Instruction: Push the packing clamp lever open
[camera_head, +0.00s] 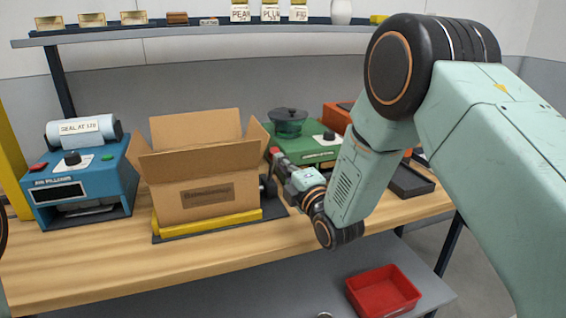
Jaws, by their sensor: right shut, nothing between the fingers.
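An open cardboard box (195,190) stands upright on a dark base plate (274,211), with its flaps spread. A yellow bar (208,221) runs along the box's front lower edge. My right gripper (281,163) is at the box's right side, shut and empty, pointing up and left. A small red tip (274,151) shows at its far end; I cannot tell whether it belongs to the clamp lever or touches the fingers. A dark part (267,186) shows between box and gripper. The clamp lever is not clearly visible. My left gripper is not in view.
A blue machine (85,180) stands left of the box. A green machine (302,149) with a dark bowl stands behind my right gripper, and an orange one (336,115) farther right. A black tray (408,182) lies right. A red bin (384,291) sits below. The wooden front strip is clear.

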